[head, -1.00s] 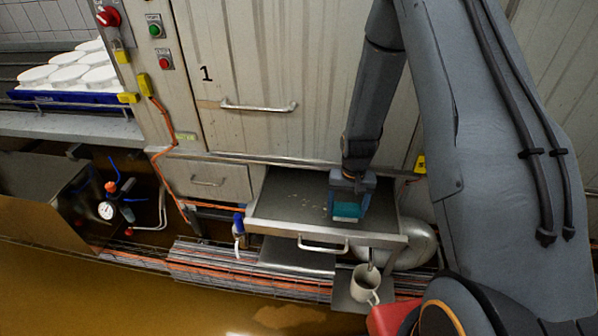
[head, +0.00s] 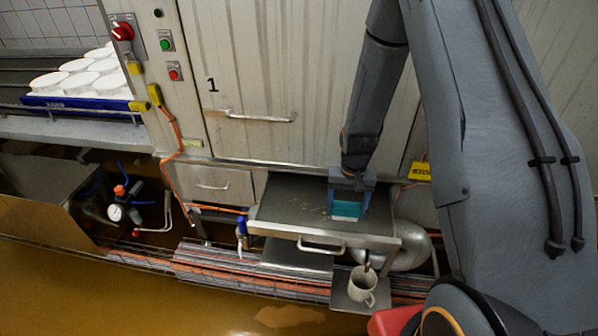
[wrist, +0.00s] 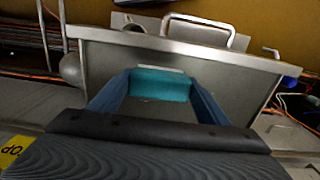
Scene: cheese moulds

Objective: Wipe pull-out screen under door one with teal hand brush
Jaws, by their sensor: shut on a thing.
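The pull-out screen (head: 284,208) is a grey metal drawer standing open below the door marked 1 (head: 240,80). Its front handle (head: 321,244) faces the floor side. My gripper (head: 349,196) points down over the right part of the screen and is shut on the teal hand brush (head: 346,209). In the wrist view the brush (wrist: 160,85) sits between the two blue fingers, over the screen (wrist: 220,62). The brush appears at or very near the surface; its bristle contact is hidden.
A mug (head: 362,286) stands on a small plate just below the screen's front right. A blue-handled valve (head: 241,227) is at the screen's left. A closed drawer (head: 211,186) is further left. A blue tray (head: 75,104) of white moulds stands at upper left.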

